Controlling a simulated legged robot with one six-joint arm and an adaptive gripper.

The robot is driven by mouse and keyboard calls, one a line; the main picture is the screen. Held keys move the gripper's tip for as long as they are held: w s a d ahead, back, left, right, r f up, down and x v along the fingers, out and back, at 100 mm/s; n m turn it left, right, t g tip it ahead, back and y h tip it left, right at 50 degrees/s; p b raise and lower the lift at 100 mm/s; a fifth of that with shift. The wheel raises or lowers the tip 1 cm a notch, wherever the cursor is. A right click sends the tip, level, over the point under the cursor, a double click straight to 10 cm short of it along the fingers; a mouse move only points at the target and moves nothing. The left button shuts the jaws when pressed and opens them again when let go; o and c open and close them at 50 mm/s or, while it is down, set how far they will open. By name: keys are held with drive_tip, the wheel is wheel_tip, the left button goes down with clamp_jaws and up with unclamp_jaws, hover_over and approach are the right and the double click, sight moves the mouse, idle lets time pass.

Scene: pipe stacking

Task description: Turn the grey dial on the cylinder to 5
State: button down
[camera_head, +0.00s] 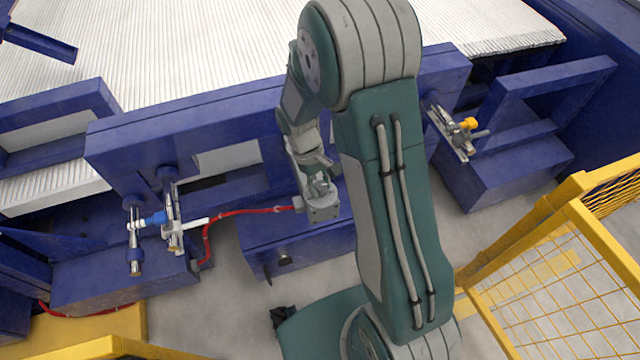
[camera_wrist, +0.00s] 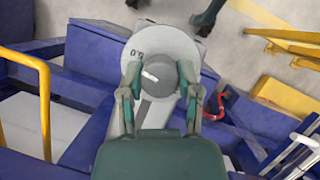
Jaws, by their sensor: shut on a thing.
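The grey dial (camera_wrist: 163,78) sits on the round pale face of the cylinder (camera_wrist: 185,48) in the wrist view. Its white pointer mark is towards the left of the dial.
A blue frame (camera_head: 200,130) stands behind and around the cylinder. The red hose (camera_head: 245,212) runs left to valves with a blue part (camera_head: 153,218). A fitting with a yellow part (camera_head: 468,124) is at the right. A yellow mesh fence (camera_head: 560,270) stands at the lower right.

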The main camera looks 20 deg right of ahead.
drive_tip(key=shift+c, duration=1.5)
unclamp_jaws()
drive_tip(key=v, duration=1.2)
drive_tip(key=shift+a+f, duration=0.1)
drive_tip(key=s+d+r+m+t+y, duration=0.1)
drive_tip(key=s+r+m+t, duration=0.3)
drive_tip(key=s+r+t, duration=0.5)
drive_tip(key=s+d+r, duration=0.1)
drive_tip(key=s+r, duration=0.6)
drive_tip(key=s, duration=0.2)
drive_tip(key=shift+s+r+m+t+y, duration=0.15)
drive_tip(key=shift+s+m+t+y, duration=0.1)
drive_tip(key=shift+m+t+y, duration=0.15)
